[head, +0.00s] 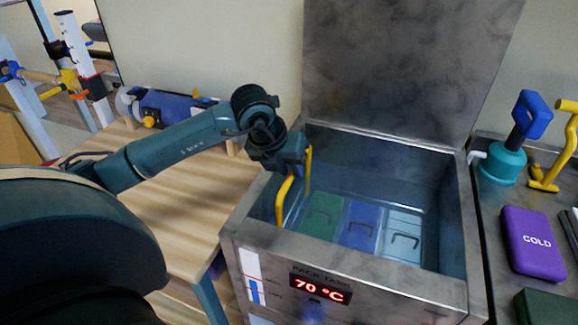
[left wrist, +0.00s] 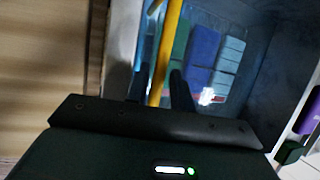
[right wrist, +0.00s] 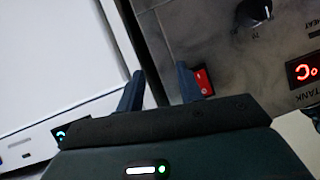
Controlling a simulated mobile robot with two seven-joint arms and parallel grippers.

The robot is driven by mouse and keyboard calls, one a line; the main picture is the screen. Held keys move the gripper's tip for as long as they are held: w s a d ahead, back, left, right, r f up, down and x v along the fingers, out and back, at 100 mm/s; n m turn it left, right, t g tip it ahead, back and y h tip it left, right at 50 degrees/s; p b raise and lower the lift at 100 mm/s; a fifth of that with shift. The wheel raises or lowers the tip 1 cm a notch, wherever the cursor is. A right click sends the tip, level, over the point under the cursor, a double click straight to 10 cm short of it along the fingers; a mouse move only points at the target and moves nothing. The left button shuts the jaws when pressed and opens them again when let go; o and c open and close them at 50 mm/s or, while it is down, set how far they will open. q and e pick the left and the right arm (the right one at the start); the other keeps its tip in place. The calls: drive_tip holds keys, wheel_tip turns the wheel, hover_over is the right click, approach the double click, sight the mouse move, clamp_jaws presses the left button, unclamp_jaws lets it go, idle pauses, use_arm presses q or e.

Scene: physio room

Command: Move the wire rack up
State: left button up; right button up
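The wire rack's yellow handle (head: 283,203) rises at the left inside the steel tank (head: 345,258). Green, dark blue and light blue packs lie low in the tank; the rack's wires are hard to make out. My left gripper (head: 290,165) is at the top of the handle. In the left wrist view the yellow bar (left wrist: 168,45) runs between the fingers of my left gripper (left wrist: 160,85), which look closed in on it. My right gripper (right wrist: 158,78) is open and empty, in front of the tank's panel with a red switch (right wrist: 203,80).
The tank's lid (head: 405,65) stands open behind. A wooden table (head: 185,200) lies left of the tank. The display (head: 320,289) reads 70 °C.

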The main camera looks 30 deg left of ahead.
use_arm(q)
clamp_jaws()
